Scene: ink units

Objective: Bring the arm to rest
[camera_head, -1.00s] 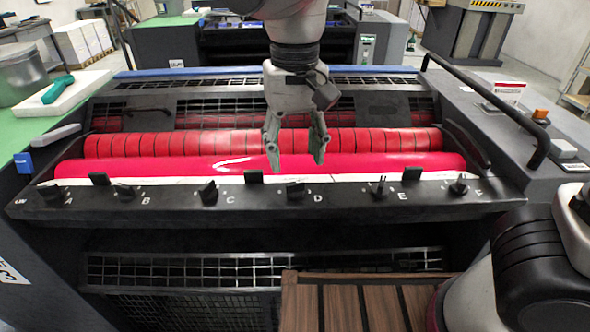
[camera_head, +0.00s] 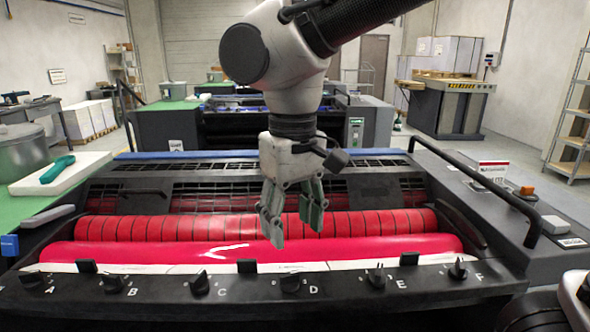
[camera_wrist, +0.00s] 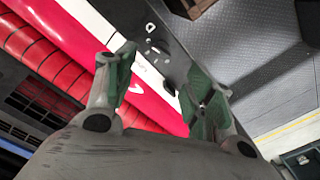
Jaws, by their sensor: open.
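My gripper (camera_head: 292,222) hangs pointing down in front of the red rollers in the head view. Its two green-grey fingers are apart, with nothing between them. In the wrist view my gripper (camera_wrist: 163,88) also shows open and empty, above the pink-red roller (camera_wrist: 85,35) and the knob panel. In the head view the smooth pink-red roller (camera_head: 350,248) lies below the fingertips, and the ribbed red roller (camera_head: 160,228) lies behind it. I cannot tell the exact height of the fingertips above the rollers.
A black panel (camera_head: 235,300) with several lettered knobs runs along the front. A black handrail (camera_head: 470,182) rises at the right. At the left, a green counter (camera_head: 30,205) holds a metal pot (camera_head: 22,150) and a white board with a green tool (camera_head: 57,169).

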